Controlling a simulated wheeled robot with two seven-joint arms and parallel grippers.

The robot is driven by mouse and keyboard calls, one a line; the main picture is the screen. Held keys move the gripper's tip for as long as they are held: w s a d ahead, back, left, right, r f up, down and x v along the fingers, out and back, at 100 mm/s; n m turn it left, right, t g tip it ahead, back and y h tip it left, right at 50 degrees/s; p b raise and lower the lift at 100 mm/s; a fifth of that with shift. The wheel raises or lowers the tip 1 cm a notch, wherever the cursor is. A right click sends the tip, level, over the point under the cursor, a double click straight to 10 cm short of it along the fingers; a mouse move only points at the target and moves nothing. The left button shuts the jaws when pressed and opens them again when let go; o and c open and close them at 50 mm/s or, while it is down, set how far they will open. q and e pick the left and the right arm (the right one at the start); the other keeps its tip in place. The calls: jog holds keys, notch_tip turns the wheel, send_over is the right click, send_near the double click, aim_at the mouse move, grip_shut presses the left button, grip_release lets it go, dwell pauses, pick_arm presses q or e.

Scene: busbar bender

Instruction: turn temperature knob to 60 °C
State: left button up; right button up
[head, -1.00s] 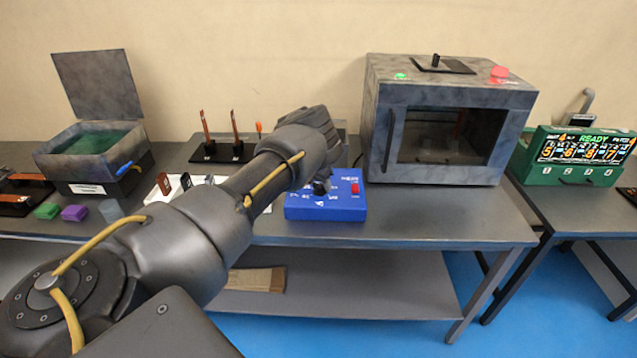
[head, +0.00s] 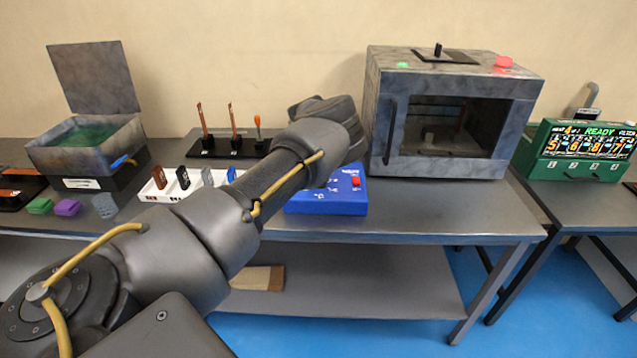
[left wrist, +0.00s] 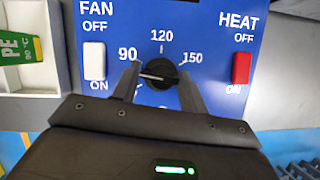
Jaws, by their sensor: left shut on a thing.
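The blue control box (head: 325,203) stands near the front edge of the table, partly behind my left arm. In the left wrist view its black temperature knob (left wrist: 158,73) sits between the fingertips of my left gripper (left wrist: 159,79), which is shut on it. The knob's pale line lies nearly level, its left end near the 90 mark. I cannot tell which end is the pointer. The 90, 120 and 150 marks show; my gripper hides the lower dial, and no 60 is readable. My right gripper is not in view.
A white FAN switch (left wrist: 95,61) and a red HEAT switch (left wrist: 241,68) flank the knob closely. A grey oven (head: 390,92) stands behind right of the box. A white tray (head: 148,194) with several small blocks is at left, and a green display unit (head: 530,155) at right.

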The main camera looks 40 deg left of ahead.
pick_arm(q)
jog(key=n+b, duration=0.1)
jog(key=n+y+b, duration=0.1)
jog(key=n+b, duration=0.1)
jog(key=shift+d+f+n+g+b, duration=0.1)
jog(key=shift+f+n+g+b, duration=0.1)
jog(key=shift+n+g+b, duration=0.1)
jog(key=shift+r+n+y+b, duration=0.1)
jog(key=shift+n+y+b, duration=0.35)
jog(key=shift+n, duration=0.35)
jog(key=shift+r+n+g+b, duration=0.1)
jog(key=shift+n+g+b, duration=0.55)
jog(key=shift+n, duration=0.55)
jog(key=o, duration=1)
jog(key=shift+d+r, duration=0.1)
